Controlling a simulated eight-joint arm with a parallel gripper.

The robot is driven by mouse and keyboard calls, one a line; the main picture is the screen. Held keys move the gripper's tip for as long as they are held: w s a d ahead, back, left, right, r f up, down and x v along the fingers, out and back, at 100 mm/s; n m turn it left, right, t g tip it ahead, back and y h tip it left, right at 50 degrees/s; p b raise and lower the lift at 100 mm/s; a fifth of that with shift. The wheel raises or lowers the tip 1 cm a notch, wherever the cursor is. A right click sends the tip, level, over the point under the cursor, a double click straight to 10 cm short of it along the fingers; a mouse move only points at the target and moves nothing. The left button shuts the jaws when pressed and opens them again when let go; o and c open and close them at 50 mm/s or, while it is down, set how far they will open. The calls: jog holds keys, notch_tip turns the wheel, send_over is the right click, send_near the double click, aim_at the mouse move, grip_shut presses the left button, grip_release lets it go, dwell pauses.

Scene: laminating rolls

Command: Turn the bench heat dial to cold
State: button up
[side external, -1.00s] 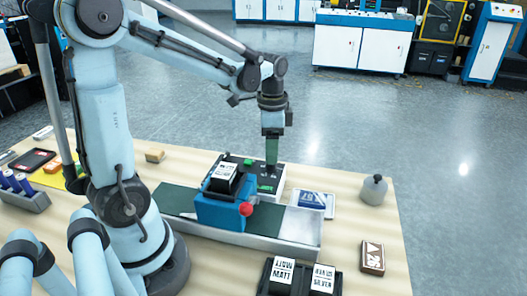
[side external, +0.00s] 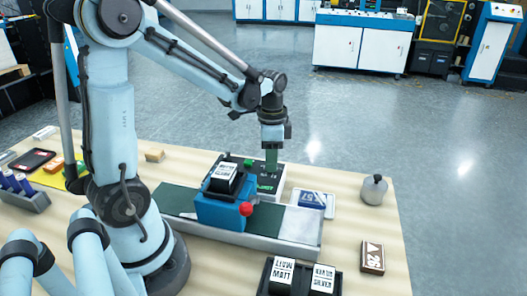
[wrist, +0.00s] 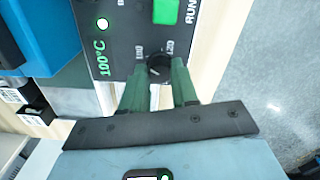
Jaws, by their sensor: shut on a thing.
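The black heat dial (wrist: 157,62) sits on the dark control panel (wrist: 122,48) in the wrist view, between the printed figures 100 and 120. A green 100°C readout shows to its left. A pale mark shows on the knob, but I cannot make out exactly where it points. No cold mark is visible. My gripper (wrist: 160,75) has its two green fingers around the knob and is shut on it. In the side external view my gripper (side external: 271,168) reaches down to the panel (side external: 264,184) and hides the dial.
The blue laminator housing (side external: 220,212) with a matt roll stands beside the panel.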

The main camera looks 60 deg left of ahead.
jog(key=shift+n, duration=0.4)
grip_shut()
jog(key=n, duration=0.4)
jog(key=shift+n, duration=0.3)
jog(key=n, duration=0.6)
jog(key=shift+n, duration=0.3)
jog(key=n, duration=1.1)
jog(key=shift+n, duration=0.4)
jog(key=o, duration=0.9)
grip_release()
jog(key=shift+o, duration=0.2)
notch_tip(320, 180, up, 12)
